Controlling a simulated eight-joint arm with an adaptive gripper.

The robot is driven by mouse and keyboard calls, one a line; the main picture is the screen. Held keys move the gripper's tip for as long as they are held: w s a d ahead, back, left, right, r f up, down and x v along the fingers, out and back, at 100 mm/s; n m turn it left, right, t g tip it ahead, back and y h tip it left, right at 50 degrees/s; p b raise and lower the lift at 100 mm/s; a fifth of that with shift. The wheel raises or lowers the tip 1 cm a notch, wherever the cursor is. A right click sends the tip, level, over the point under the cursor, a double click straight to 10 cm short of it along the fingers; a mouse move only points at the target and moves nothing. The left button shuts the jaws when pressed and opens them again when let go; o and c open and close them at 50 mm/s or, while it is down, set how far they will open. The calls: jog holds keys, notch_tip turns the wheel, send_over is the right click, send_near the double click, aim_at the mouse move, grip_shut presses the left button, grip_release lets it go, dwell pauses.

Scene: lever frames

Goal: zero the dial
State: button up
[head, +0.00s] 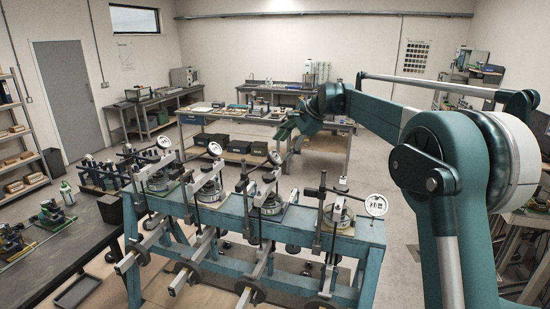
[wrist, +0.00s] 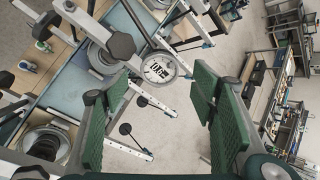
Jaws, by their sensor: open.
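Several round white-faced dials stand on the lever frames along a blue bench. In the head view, the rightmost dial (head: 376,205) is at the right end, another dial (head: 274,158) is left of it, and two more (head: 214,149) (head: 163,142) are farther left. In the wrist view, one dial (wrist: 159,70) with dark markings shows beyond the gap between the open, empty fingers of my gripper (wrist: 158,92). Its reading is too small to tell.
The blue bench (head: 228,217) carries lever frames with upright posts, and arms with round weights jut out from its front. A dark table (head: 45,262) holds small green devices at left. Workbenches stand behind. Open floor (head: 345,170) lies behind the blue bench.

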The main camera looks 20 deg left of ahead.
aim_at(276, 156)
jog(key=shift+p+x, duration=0.65)
jog(key=shift+x, duration=3.25)
jog(key=c, duration=0.9)
